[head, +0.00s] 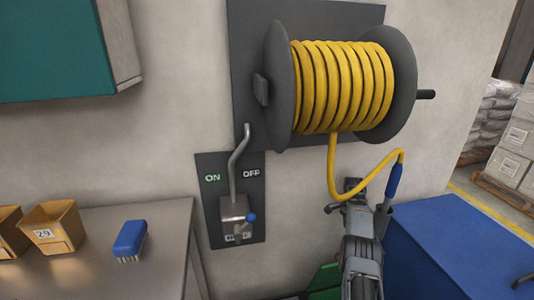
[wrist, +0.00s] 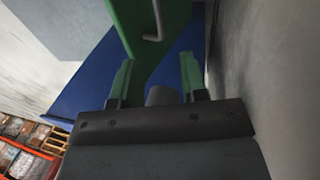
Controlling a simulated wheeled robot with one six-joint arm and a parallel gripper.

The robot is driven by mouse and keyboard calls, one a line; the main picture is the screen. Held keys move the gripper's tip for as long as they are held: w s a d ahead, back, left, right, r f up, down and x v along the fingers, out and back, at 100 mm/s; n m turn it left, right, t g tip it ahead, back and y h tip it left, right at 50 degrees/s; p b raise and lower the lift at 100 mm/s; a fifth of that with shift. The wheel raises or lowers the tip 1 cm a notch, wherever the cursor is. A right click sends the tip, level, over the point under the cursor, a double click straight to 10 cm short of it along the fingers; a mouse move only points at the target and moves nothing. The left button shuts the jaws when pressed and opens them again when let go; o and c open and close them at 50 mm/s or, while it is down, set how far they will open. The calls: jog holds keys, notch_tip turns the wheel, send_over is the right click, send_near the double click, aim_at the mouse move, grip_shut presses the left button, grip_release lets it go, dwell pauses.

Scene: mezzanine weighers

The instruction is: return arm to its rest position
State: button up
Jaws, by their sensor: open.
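My gripper (wrist: 157,80) shows in the wrist view with its two green-faced fingers apart and nothing held between them. Beyond the fingers is a green panel (wrist: 152,40) with a grey bent handle, in front of a blue surface. In the head view my arm (head: 362,255) rises from the bottom edge, right of centre, in front of the wall. My fingertips cannot be made out in the head view.
A yellow hose (head: 342,88) is wound on a wall reel; its loose end with a blue nozzle (head: 395,182) hangs close by my arm. A lever switch panel (head: 215,225) is left, a blue box (head: 455,250) right. A metal bench (head: 165,270) holds bins (head: 53,228) and a blue brush (head: 130,238).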

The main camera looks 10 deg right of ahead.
notch_tip(320, 180, down, 4)
jog(key=s+a+n, duration=0.2)
jog(key=n, duration=0.3)
jog(key=s+a+r+n+t+p, duration=0.1)
jog(key=s+a+r+n+p, duration=0.5)
jog(key=a+r, duration=1.05)
jog(key=s+a+r+n+t+p, duration=0.2)
jog(key=s+a+r, duration=0.4)
jog(key=s+r, duration=0.3)
jog(key=s+a+r+n+t+p, duration=0.2)
jog(key=s+a+r, duration=0.4)
jog(key=s+r, duration=0.3)
jog(key=s+n+t, duration=0.1)
jog(key=s+n, duration=0.1)
jog(key=s, duration=0.1)
jog(key=shift+s+a+n, duration=0.25)
jog(key=shift+a+n, duration=0.05)
jog(key=shift+n, duration=0.1)
